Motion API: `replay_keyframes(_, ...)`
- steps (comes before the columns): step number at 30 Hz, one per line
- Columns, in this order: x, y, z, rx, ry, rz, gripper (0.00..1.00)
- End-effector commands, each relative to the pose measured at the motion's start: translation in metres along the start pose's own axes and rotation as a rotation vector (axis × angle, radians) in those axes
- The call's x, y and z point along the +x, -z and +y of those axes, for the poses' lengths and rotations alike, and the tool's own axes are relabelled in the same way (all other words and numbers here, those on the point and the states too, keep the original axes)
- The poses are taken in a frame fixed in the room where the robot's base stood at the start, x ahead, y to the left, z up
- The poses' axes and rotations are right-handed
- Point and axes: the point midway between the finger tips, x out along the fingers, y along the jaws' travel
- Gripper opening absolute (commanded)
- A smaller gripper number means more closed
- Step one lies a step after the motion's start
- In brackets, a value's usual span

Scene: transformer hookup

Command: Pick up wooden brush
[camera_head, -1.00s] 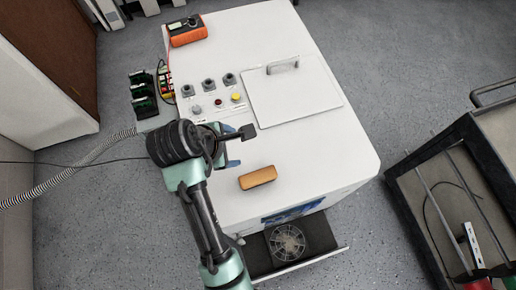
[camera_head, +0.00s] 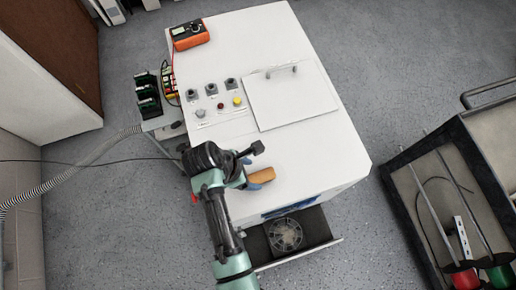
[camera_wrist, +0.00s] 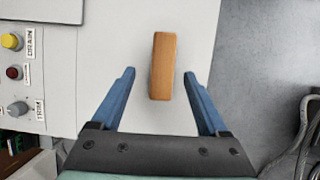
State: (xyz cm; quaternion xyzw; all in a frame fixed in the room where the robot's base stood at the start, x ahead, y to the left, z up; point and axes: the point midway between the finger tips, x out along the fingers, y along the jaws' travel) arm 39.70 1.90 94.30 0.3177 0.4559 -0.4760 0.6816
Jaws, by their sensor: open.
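The wooden brush (camera_head: 262,175) is a small orange-brown block lying on the white cabinet top, near its front edge. My gripper (camera_head: 250,181) is at its left end in the head view, and the arm hides part of that area. In the wrist view the brush (camera_wrist: 162,66) lies lengthwise between the lines of my two blue fingers (camera_wrist: 159,73). The fingers are spread wide, with a gap on each side of the brush. Its near end reaches in between the fingertips. The height of the fingers above the surface is hard to tell.
The white cabinet (camera_head: 318,150) carries a hinged panel with a handle (camera_head: 292,102), knobs and buttons (camera_head: 221,105), and an orange meter (camera_head: 189,34). A fan (camera_head: 285,234) sits in an open drawer below the front edge. A dark cart (camera_head: 440,190) stands at right.

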Motion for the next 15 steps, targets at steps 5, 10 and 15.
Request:
replay_keyframes(5, 0.021, -0.002, -0.005, 0.000, 0.004, 0.000, 0.78)
replay_keyframes(10, 0.043, -0.001, -0.005, 0.002, 0.002, 0.000, 0.78)
replay_keyframes(15, 0.049, -0.001, -0.004, 0.002, 0.000, 0.000, 0.78)
